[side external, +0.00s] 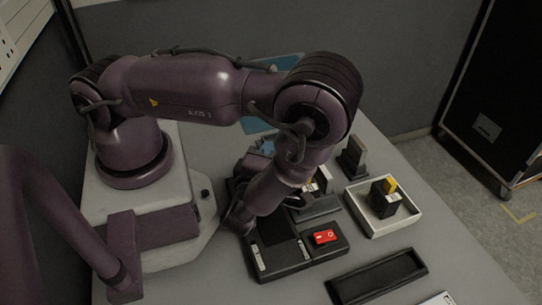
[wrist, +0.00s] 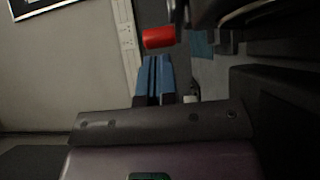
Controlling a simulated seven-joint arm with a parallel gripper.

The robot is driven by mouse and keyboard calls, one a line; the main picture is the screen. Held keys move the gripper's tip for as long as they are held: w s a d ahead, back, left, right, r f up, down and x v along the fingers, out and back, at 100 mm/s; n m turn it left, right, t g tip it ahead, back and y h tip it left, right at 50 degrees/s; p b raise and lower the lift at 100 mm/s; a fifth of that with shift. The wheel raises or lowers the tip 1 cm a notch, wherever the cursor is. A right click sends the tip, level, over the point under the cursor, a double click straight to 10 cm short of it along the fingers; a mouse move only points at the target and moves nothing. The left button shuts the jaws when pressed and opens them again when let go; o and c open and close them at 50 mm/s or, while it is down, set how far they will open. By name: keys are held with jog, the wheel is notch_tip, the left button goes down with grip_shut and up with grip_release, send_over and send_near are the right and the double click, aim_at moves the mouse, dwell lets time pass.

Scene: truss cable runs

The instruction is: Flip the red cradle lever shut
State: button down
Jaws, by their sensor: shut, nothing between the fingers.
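A red lever piece (side external: 325,237) with small white marks sits on a dark base block (side external: 300,262) at the front of the table in the side external view. In the wrist view a red piece (wrist: 159,37) is just beyond my fingertips, with a small gap in the picture; I cannot tell if it is the same piece. My gripper (wrist: 154,60) shows blue fingers side by side, shut and empty. In the side external view my wrist hangs low to the left of the red piece, and my fingers cannot be made out clearly there.
A cream tray (side external: 352,203) at the right holds a black block with a yellow top (side external: 390,185). An empty black tray (side external: 377,277) lies at the front. A dark upright block (side external: 354,157) stands behind.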

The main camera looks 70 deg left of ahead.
jog(key=shift+w+a+m+t+h, duration=0.1)
jog(key=shift+a+m+t+h, duration=0.1)
jog(key=shift+m+t+h, duration=0.3)
jog(key=shift+w+a+m+t+h, duration=0.1)
jog(key=shift+a+m+t+h, duration=0.05)
jog(key=shift+m+t+h, duration=0.35)
jog(key=shift+d+n+y, duration=0.1)
jog(key=shift+n+y, duration=0.2)
